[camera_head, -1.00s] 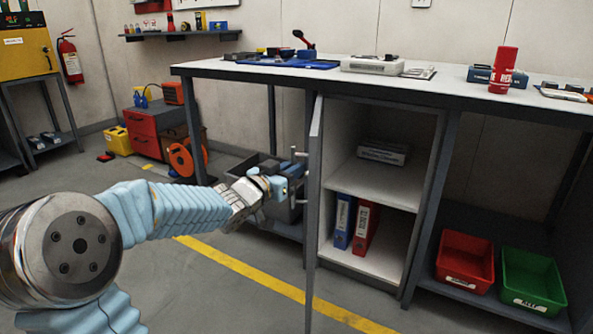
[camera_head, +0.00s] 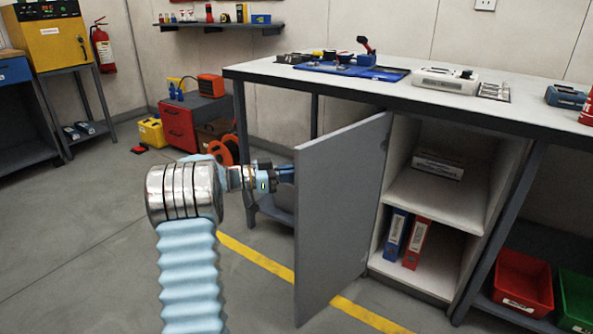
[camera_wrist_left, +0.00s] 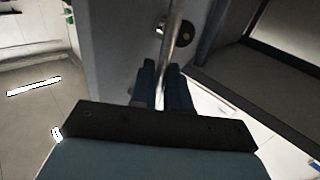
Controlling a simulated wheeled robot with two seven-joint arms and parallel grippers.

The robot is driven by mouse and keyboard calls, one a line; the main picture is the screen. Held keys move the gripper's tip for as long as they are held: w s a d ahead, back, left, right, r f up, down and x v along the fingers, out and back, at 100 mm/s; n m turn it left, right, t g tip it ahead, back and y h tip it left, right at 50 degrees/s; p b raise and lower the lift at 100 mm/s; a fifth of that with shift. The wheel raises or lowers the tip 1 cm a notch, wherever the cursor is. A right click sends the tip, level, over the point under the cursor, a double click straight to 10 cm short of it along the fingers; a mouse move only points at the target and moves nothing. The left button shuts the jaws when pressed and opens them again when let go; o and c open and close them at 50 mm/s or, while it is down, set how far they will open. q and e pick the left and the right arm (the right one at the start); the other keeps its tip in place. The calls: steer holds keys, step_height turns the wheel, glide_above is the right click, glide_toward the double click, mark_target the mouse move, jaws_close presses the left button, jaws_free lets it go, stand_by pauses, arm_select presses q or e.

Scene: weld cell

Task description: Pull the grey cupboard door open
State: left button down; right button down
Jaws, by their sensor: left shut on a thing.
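The grey cupboard door (camera_head: 340,215) stands wide open in the head view, swung out from the cupboard under the workbench. Its inside hinge edge meets the cupboard near the bench's underside. My left gripper (camera_head: 286,174) is at the door's outer face near its free edge. In the left wrist view its two dark fingers (camera_wrist_left: 163,88) are shut on the metal bar handle (camera_wrist_left: 174,40), which stands off the grey door panel (camera_wrist_left: 112,45). In the head view the handle is mostly hidden by the gripper and the door. My right gripper is not in view.
The open cupboard (camera_head: 440,195) holds a blue binder (camera_head: 394,234), a red binder (camera_head: 416,243) and a grey-white box (camera_head: 438,166). Red (camera_head: 522,283) and green (camera_head: 578,300) bins stand to the right. The floor (camera_head: 100,230) at left is clear.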

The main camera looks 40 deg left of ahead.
arm_select(q)
steer(key=shift+w+d+r+h, duration=0.1)
steer(key=shift+w+r+h, duration=0.1)
steer(key=shift+w+h, duration=0.1)
steer(key=c, duration=1.5)
jaws_free()
steer(key=shift+o, duration=0.8)
steer(key=shift+w+d, duration=0.1)
steer(key=shift+w, duration=0.05)
steer(key=shift+f, duration=0.1)
steer(key=v, duration=1.4)
steer(key=shift+r, duration=0.2)
